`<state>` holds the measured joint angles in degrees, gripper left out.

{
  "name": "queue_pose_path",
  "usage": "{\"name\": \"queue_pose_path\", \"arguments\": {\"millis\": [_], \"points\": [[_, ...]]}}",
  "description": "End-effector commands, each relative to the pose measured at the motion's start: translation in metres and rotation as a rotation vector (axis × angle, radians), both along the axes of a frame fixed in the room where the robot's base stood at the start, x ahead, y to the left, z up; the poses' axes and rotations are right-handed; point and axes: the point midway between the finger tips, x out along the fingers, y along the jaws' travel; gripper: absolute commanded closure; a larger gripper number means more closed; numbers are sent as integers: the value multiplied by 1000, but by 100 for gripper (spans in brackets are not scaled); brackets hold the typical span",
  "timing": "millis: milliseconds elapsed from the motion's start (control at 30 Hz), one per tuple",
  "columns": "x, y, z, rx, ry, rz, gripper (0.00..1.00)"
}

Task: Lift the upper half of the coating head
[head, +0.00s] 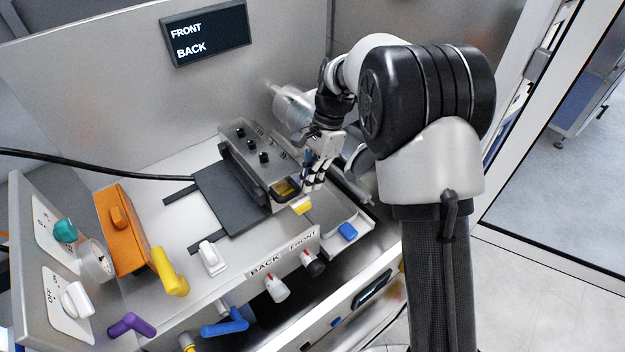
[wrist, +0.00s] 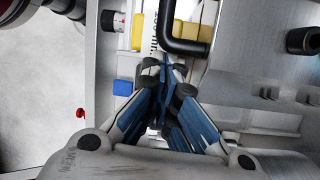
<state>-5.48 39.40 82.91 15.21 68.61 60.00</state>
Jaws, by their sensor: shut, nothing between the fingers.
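The coating head is a grey metal block with several black knobs (head: 262,155), set beside a dark flat slide plate (head: 228,197). I cannot clearly tell its upper half from its lower half. My gripper (head: 313,183) is at the right front end of the block, above the metal tray. In the wrist view my gripper (wrist: 164,66) is shut and empty, its blue-padded fingers together. A black bent bar, like a handle (wrist: 166,38), lies just beyond the fingertips. I cannot tell whether the fingers touch it.
A metal tray (head: 326,222) holds a blue block (head: 347,231); a yellow block (head: 302,207) is near its left edge. A white toggle (head: 211,258), orange box (head: 124,228) and yellow handle (head: 170,272) stand left. Knobs line the front panel. A back wall carries a display (head: 205,35).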

Motion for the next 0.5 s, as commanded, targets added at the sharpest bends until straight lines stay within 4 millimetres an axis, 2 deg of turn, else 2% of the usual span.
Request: {"name": "queue_pose_path", "arguments": {"millis": [500], "points": [[-2,4,9,-69,-48,2,100]]}}
